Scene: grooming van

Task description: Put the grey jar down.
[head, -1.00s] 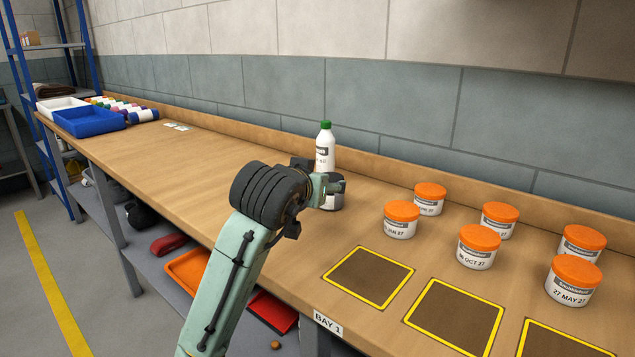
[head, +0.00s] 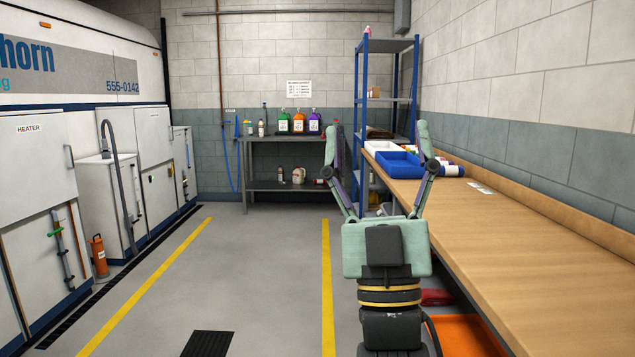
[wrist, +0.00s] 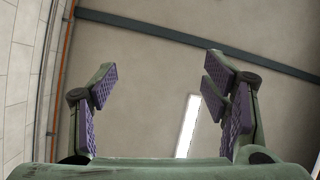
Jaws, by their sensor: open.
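My gripper (head: 378,165) is open and empty in the head view, raised with its fingers pointing up, to the left of the wooden bench (head: 520,250). In the wrist view my gripper (wrist: 160,85) also shows wide apart, with only the ceiling and a lamp between its purple pads. I see no grey jar in either view now. The part of the bench with the jars and yellow-edged squares is out of the head view.
Blue tray (head: 401,164) and white tray (head: 382,147) stand at the bench's far end, beside rolled bottles. A blue shelf rack (head: 392,100) stands behind. A dark table (head: 285,141) holds coloured bottles. The floor (head: 240,270) left of my arm is open.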

